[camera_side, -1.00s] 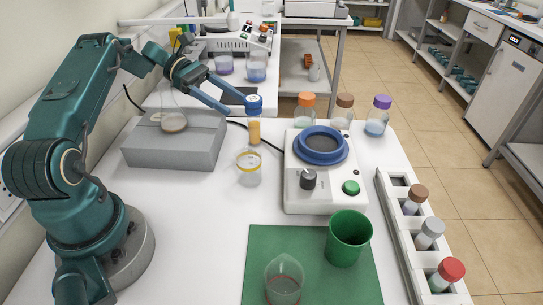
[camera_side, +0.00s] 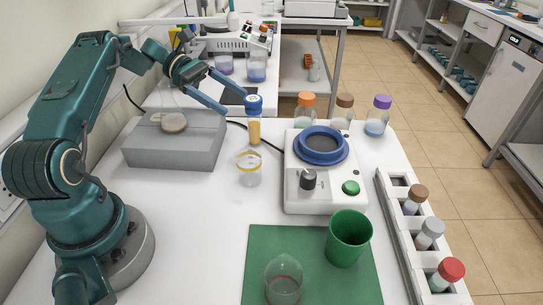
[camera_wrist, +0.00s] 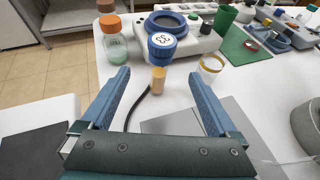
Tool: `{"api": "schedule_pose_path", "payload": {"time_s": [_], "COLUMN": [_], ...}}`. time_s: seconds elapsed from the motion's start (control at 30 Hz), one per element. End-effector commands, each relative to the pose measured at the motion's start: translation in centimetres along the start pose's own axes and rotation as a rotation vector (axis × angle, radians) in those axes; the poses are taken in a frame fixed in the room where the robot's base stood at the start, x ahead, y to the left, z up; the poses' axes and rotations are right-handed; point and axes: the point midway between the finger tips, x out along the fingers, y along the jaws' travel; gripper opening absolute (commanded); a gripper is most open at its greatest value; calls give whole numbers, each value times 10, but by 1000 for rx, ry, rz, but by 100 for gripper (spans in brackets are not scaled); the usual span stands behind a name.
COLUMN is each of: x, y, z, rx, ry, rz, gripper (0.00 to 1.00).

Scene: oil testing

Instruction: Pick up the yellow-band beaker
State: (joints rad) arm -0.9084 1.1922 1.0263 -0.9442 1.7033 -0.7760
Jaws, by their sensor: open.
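The yellow-band beaker (camera_side: 249,172) is clear glass with a yellow rim band. It stands upright on the white table between the grey block and the white device. It also shows in the wrist view (camera_wrist: 209,72), beyond and right of the right fingertip. My gripper (camera_side: 237,102) is open and empty, behind and above the beaker in the side view. In the wrist view my gripper (camera_wrist: 160,76) has its blue fingers spread wide. A blue-capped vial with amber contents (camera_wrist: 161,48) appears ahead, between the fingertips in the picture; it stands near the beaker.
A grey block (camera_side: 174,150) stands left of the beaker. The white device (camera_side: 325,190) with a blue ring stands right. Capped bottles (camera_side: 305,108) line the back. A green mat (camera_side: 262,250) holds a green cup (camera_side: 349,238) and a clear beaker (camera_side: 284,283). A vial rack stands far right.

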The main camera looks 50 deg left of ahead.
Motion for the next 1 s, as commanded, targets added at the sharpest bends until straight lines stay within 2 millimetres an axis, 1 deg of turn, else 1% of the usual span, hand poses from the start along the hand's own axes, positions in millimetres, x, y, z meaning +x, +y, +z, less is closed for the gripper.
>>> {"api": "schedule_pose_path", "payload": {"time_s": [0.17, 0.27, 0.3, 0.4, 0.5, 0.67, 0.77, 0.87, 0.97, 1.0], "x": [-16, -30, -33, -41, -13, 21, 42, 61, 78, 83], "y": [1, 0, 0, 0, -10, -31, -48, -69, -96, -109], "z": [38, 71, 80, 98, 95, 89, 85, 78, 71, 67], "rx": [9, 13, 9, 7, 73, 206, 306, 434, 604, 689], "ry": [5, 6, 5, 4, 68, 172, 236, 306, 377, 405], "rz": [3, 4, 2, 2, -97, -258, -379, -531, -735, -837], "gripper": [94, 94, 94, 94, 94, 94, 94, 94, 94, 94]}}
